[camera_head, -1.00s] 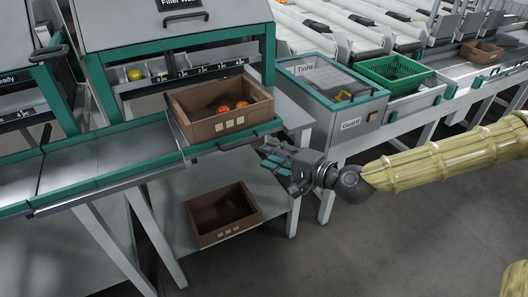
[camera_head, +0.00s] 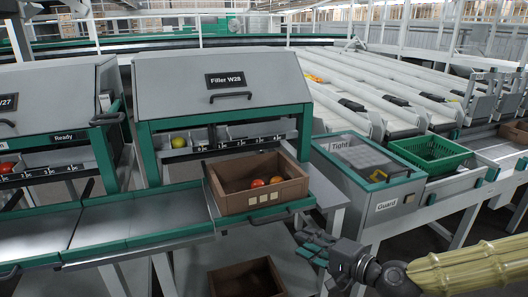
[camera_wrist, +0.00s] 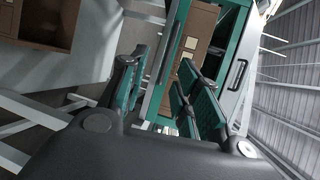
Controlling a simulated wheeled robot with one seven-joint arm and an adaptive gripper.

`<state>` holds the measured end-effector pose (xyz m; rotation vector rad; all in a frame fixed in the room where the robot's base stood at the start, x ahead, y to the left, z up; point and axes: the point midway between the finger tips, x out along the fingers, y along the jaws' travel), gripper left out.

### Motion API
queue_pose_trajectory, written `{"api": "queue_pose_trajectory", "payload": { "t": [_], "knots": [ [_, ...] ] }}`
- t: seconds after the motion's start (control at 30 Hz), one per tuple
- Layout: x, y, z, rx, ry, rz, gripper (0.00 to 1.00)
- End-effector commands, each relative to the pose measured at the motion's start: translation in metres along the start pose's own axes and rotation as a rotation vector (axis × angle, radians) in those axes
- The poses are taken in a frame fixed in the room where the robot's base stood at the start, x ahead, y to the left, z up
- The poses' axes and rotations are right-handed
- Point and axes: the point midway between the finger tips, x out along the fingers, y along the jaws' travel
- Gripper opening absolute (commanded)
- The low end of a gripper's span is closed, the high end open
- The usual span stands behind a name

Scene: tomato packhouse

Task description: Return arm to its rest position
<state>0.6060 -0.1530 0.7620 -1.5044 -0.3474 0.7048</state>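My gripper (camera_head: 314,246) is at the lower middle right of the head view, below and to the right of the brown crate (camera_head: 262,205) on the filler's shelf, and apart from it. In the wrist view my gripper (camera_wrist: 163,98) has its two green-padded fingers spread with nothing between them. The crate holds a few red and orange tomatoes (camera_head: 257,183). It also shows beyond the fingers in the wrist view (camera_wrist: 186,50). My arm comes in from the lower right.
Filler W28 (camera_head: 225,80) stands behind the crate, with a yellow-green tomato (camera_head: 178,142) inside. A second brown crate (camera_head: 246,280) is on the lower shelf. The Guard box (camera_head: 395,205) and a green basket (camera_head: 430,150) stand to the right of the crate.

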Motion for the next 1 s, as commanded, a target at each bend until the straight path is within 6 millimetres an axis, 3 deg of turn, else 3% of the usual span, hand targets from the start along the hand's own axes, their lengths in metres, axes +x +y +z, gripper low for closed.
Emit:
{"api": "queue_pose_trajectory", "payload": {
  "t": [0.23,0.47,0.77,1.0],
  "knots": [
    [0.011,0.079,0.026,-0.058,-0.046,0.191,0.32],
    [0.005,0.158,0.05,-0.129,-0.097,0.383,0.32],
    [-0.021,0.254,0.077,-0.242,-0.178,0.624,0.32],
    [-0.055,0.321,0.092,-0.347,-0.251,0.806,0.32]
  ]
}}
